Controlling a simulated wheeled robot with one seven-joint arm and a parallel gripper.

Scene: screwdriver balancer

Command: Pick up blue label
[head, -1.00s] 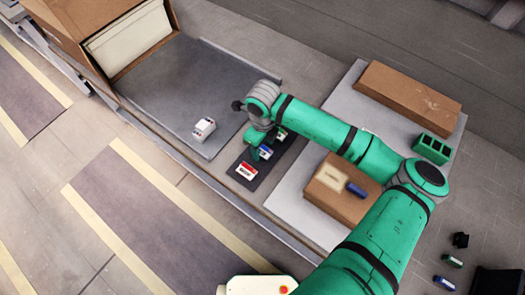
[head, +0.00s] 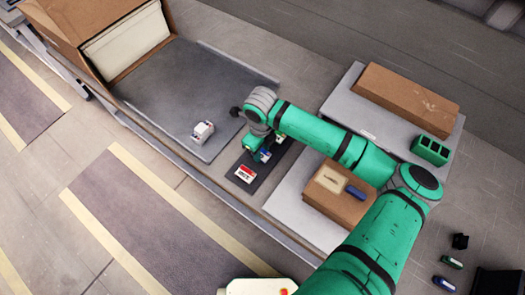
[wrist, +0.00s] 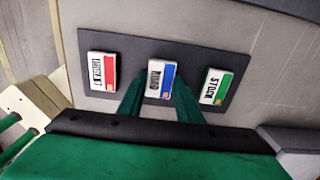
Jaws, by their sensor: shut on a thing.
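The blue label (wrist: 160,80), a small white block with a blue strip, is in the middle of a dark mat (wrist: 132,62) in the wrist view. It also shows, partly hidden by my gripper, in the head view (head: 264,156). My gripper (wrist: 159,97) has its two green fingers on either side of the blue label and is shut on it. The label appears to be at the mat's level; I cannot tell whether it is lifted.
A red label (wrist: 102,71) lies left of the blue one and a green label (wrist: 216,87) lies right, both close to the fingers. A white block (head: 203,131) sits on a grey tray (head: 175,85). Brown boxes (head: 408,97) stand to the right.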

